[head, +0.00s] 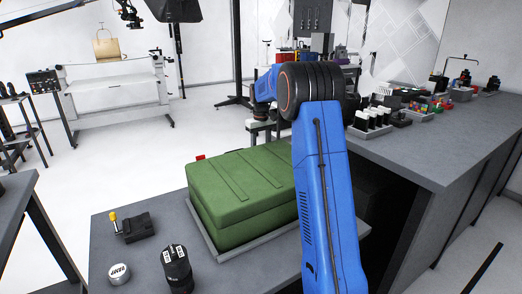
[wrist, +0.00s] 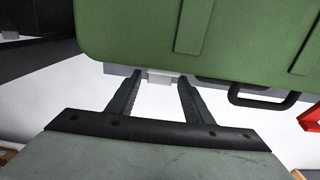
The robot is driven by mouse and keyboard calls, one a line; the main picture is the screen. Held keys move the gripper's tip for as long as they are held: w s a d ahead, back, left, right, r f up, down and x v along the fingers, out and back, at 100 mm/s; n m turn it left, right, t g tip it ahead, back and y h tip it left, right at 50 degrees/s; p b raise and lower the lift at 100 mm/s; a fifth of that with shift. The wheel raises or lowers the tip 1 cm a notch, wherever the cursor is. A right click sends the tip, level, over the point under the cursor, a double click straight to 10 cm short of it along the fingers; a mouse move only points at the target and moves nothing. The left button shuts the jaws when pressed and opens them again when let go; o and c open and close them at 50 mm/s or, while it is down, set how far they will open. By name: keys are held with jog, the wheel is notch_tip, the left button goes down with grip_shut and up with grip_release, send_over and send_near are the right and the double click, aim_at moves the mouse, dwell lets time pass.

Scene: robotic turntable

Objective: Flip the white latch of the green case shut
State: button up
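The green case (head: 240,180) lies with its lid down on a grey tray on the table in the head view. Its green surface (wrist: 205,30) fills the top of the wrist view. The white latch (wrist: 160,77) shows as a small pale block at the case's edge. My gripper (wrist: 159,82) is open, with one dark finger on each side of the latch and a gap between them. I cannot tell whether the fingertips touch the case. In the head view my blue arm hides the gripper, the latch and the case's right end.
A black handle (wrist: 265,97) sticks out from the case edge, right of the fingers. A red part (wrist: 311,118) shows at the far right. On the table, a black device with a yellow knob (head: 133,227), a black cylinder (head: 177,268) and a white-topped round item (head: 119,273) stand near the case.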

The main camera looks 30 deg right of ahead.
jog(key=c, duration=0.8)
jog(key=shift+s+f+g, duration=0.1)
jog(key=shift+f+g, duration=0.2)
jog(key=shift+g, duration=0.6)
jog(key=shift+s+f+g, duration=0.2)
jog(key=shift+s+g, duration=0.15)
jog(key=shift+g, duration=0.75)
jog(key=o, duration=1.1)
jog(key=shift+c, duration=0.2)
jog(key=shift+r, duration=0.1)
jog(key=v, duration=1.1)
jog(key=shift+w+r, duration=0.15)
jog(key=shift+r, duration=0.25)
